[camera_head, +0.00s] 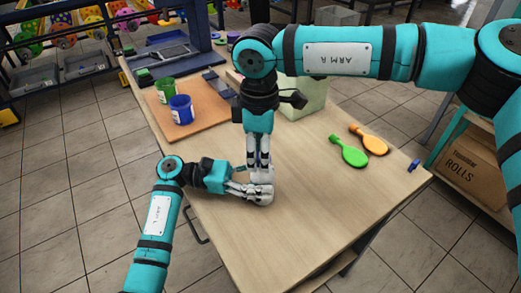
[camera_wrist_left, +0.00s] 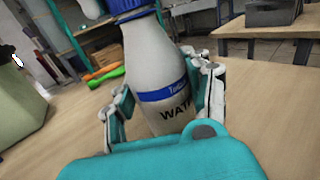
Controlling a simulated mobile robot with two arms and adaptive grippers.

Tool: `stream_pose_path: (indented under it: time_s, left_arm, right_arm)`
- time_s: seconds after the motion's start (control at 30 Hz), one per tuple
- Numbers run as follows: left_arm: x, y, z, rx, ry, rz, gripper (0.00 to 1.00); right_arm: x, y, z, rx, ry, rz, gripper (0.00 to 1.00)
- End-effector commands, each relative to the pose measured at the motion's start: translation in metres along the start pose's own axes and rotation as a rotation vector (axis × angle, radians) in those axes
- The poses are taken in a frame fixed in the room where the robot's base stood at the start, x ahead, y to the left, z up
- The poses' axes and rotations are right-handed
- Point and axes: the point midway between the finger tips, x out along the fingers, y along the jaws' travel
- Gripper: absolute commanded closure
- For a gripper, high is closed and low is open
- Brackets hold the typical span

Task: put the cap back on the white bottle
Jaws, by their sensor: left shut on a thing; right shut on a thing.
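The white bottle (camera_wrist_left: 160,65), with a blue band and dark lettering, stands in the left wrist view, tilted by the camera angle. My left gripper (camera_wrist_left: 160,105) is shut around its body, one finger on each side. In the head view the bottle is mostly hidden between the grippers. My left gripper (camera_head: 248,190) reaches it from the left, low over the table. My right gripper (camera_head: 260,173) points straight down at its top and is shut on the blue cap (camera_wrist_left: 124,6). The cap is at the bottle's top, cut by the frame edge; I cannot tell whether it is seated.
The wooden table (camera_head: 300,220) is clear in front and right. A green cup (camera_head: 166,90) and a blue cup (camera_head: 181,109) stand on a brown board. A pale green box (camera_head: 304,98) is behind my right gripper. Green (camera_head: 348,152) and orange (camera_head: 370,139) paddles lie right.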

Motion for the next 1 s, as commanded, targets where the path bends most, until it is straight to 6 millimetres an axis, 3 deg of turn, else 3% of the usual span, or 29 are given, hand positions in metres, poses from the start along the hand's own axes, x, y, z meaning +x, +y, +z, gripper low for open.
stream_pose_path:
  time_s: [0.9, 0.93, 1.0]
  left_arm:
    - [-0.0008, 0.0034, 0.0012, 0.001, -0.002, 0.012, 1.0]
    - [-0.0008, 0.0034, 0.0012, 0.001, -0.002, 0.012, 1.0]
    - [-0.0008, 0.0033, 0.0013, 0.002, -0.002, 0.011, 1.0]
  right_arm:
    - [0.0038, -0.005, -0.0008, -0.009, -0.004, -0.014, 0.66]
    - [0.0038, -0.005, -0.0007, -0.009, -0.004, -0.014, 0.53]
    - [0.0037, -0.0047, -0.0006, -0.008, -0.004, -0.014, 0.44]
